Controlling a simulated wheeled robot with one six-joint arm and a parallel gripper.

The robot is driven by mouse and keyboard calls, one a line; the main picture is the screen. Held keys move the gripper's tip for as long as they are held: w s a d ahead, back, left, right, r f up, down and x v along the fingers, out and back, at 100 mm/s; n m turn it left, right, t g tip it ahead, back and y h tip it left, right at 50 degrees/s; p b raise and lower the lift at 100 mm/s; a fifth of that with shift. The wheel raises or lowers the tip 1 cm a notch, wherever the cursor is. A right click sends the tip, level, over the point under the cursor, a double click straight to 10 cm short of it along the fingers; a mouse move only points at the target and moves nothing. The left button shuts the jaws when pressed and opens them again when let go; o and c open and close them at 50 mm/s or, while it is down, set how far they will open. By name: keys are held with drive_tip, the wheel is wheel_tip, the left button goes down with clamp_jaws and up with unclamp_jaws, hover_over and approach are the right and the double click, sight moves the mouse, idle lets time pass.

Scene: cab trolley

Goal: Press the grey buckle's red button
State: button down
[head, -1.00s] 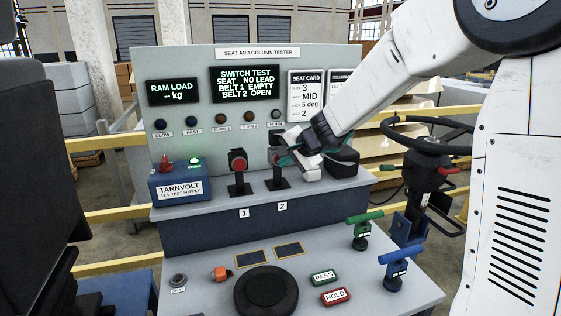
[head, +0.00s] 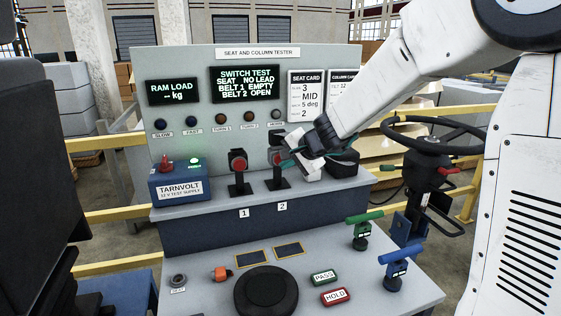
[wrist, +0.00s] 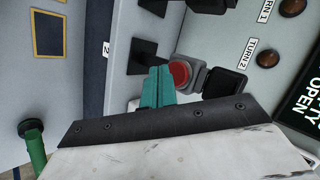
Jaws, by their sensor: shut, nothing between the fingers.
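The grey buckle (wrist: 193,74) with its round red button (wrist: 179,74) stands on a black foot at the place marked 2. In the head view this buckle (head: 275,155) is on the tester's upper shelf, partly hidden by my gripper. My gripper (wrist: 160,70) is shut and empty, its teal fingers together. In the wrist view the fingertips lie right beside the red button; I cannot tell whether they touch it. In the head view my gripper (head: 286,164) is to the right of the buckle.
Another buckle (head: 238,163) with a red button stands at place 1, left of it. A blue supply box (head: 180,187) is further left. The screen (head: 245,82) reads "BELT 2 OPEN". A black steering wheel (head: 432,133) is at the right.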

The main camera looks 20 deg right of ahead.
drive_tip(key=shift+s, duration=0.1)
drive_tip(key=s, duration=0.4)
drive_tip(key=shift+s, duration=0.4)
drive_tip(key=shift+a, duration=0.1)
idle(0.5)
drive_tip(key=s+a+f+n+g+y, duration=0.1)
drive_tip(key=s+a+n+g, duration=0.15)
drive_tip(key=s, duration=0.55)
drive_tip(key=s+a+n+g+y, duration=0.1)
drive_tip(key=s+a+n+g, duration=0.2)
drive_tip(key=s, duration=0.5)
drive_tip(key=s+d+r+n+g+h, duration=0.1)
drive_tip(key=s+d+n+h, duration=0.1)
drive_tip(key=s, duration=0.8)
drive_tip(key=s+d+r+n+g+h, duration=0.1)
drive_tip(key=s+d+r+n+h, duration=0.1)
drive_tip(key=s+d, duration=0.4)
drive_tip(key=s+n+h, duration=0.1)
drive_tip(key=s, duration=0.3)
drive_tip(key=shift+h, duration=0.4)
